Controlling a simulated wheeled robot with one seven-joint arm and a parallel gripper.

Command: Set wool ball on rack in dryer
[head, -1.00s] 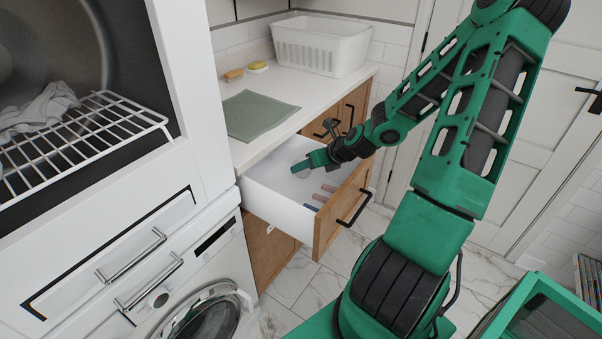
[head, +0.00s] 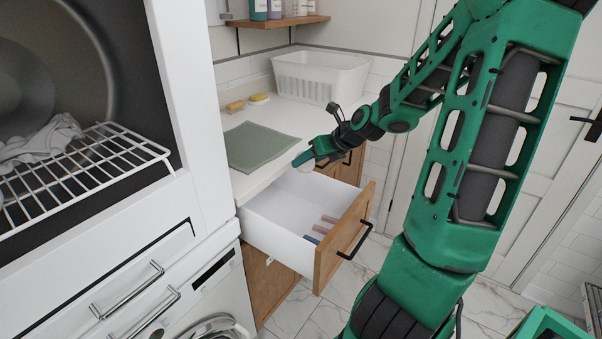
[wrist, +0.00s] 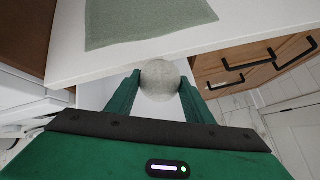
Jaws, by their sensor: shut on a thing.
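My gripper (head: 303,161) is shut on the wool ball (wrist: 160,80), a round grey-white ball held between the two green fingers in the wrist view. In the head view the ball (head: 305,169) is small and partly hidden by the fingers. My gripper is above the open drawer, near the counter's front edge. The white wire rack (head: 92,152) sticks out of the dryer's dark opening (head: 95,95) at the left, well apart from my gripper. A grey cloth (head: 42,140) lies on the rack's left part.
The open drawer (head: 345,238) holds several small coloured items. The counter (head: 290,118) bears a green mat (head: 261,146), a white basket (head: 320,77) and two small soap-like pieces. A white upright panel (head: 190,90) stands between the counter and the dryer opening.

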